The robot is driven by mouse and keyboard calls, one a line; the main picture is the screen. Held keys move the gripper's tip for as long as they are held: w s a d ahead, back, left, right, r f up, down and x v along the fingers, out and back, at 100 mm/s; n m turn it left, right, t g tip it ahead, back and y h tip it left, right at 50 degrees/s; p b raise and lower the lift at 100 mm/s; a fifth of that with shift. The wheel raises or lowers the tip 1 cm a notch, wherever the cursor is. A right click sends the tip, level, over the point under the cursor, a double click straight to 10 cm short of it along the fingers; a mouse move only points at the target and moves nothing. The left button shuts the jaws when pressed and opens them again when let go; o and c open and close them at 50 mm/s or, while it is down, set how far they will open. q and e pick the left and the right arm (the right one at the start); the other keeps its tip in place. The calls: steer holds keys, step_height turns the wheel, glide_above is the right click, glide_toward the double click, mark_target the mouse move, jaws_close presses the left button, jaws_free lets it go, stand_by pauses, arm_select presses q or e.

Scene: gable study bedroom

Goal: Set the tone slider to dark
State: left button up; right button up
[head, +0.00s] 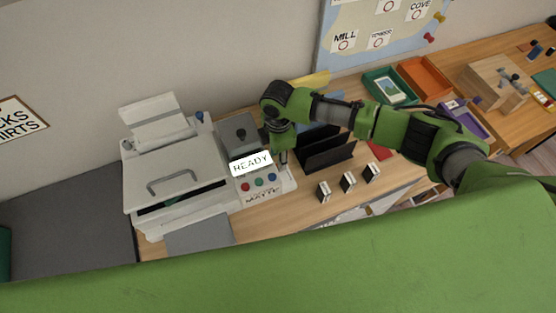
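The white printer-like machine (175,170) stands on the desk at the left. Below the display are a red, a green and a blue button and the label MATTE (262,197). My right gripper (283,158) points down at the right side of this unit, beside the display. Its fingers are small and partly covered by its own body, so I cannot tell if they are open or touching anything. I cannot make out the tone slider; the gripper covers part of the panel there. My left gripper is out of view.
Several small black-and-white blocks (347,182) stand on the desk right of the panel. A black rack (328,152) is behind them. Green (382,75), orange (424,79) and purple trays lie further right. A pinned map board (350,62) is on the wall.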

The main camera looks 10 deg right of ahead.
step_height(320, 180, up, 9)
steer(key=shift+f, duration=0.1)
stand_by(0.6)
